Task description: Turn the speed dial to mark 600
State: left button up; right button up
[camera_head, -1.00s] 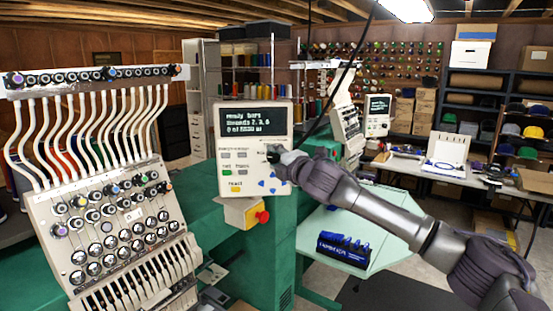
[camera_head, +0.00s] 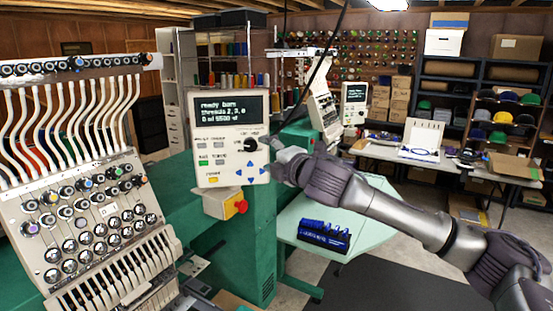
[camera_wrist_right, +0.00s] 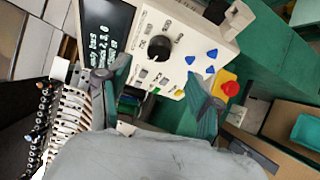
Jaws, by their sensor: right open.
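The speed dial (camera_head: 250,144) is a small black knob on the right side of the cream control panel (camera_head: 232,178). In the right wrist view the dial (camera_wrist_right: 158,48) shows whole, with small printed marks around it that are too small to read. My right gripper (camera_head: 276,156) is at the panel's right edge, to the right of the dial and apart from it. In the right wrist view its two fingers (camera_wrist_right: 155,88) are spread, with nothing between them, and the dial lies beyond the gap. My left gripper is out of view.
The panel has a lit screen (camera_head: 228,106), blue arrow buttons and a red stop knob (camera_head: 241,206) on a yellow box below. The thread-guide machine head (camera_head: 95,215) stands at left. A blue rack (camera_head: 325,236) sits on the pale green table. A cable hangs behind the gripper.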

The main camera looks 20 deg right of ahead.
jog(key=s, duration=0.3)
jog(key=shift+s+d, duration=0.25)
jog(key=shift+s, duration=0.15)
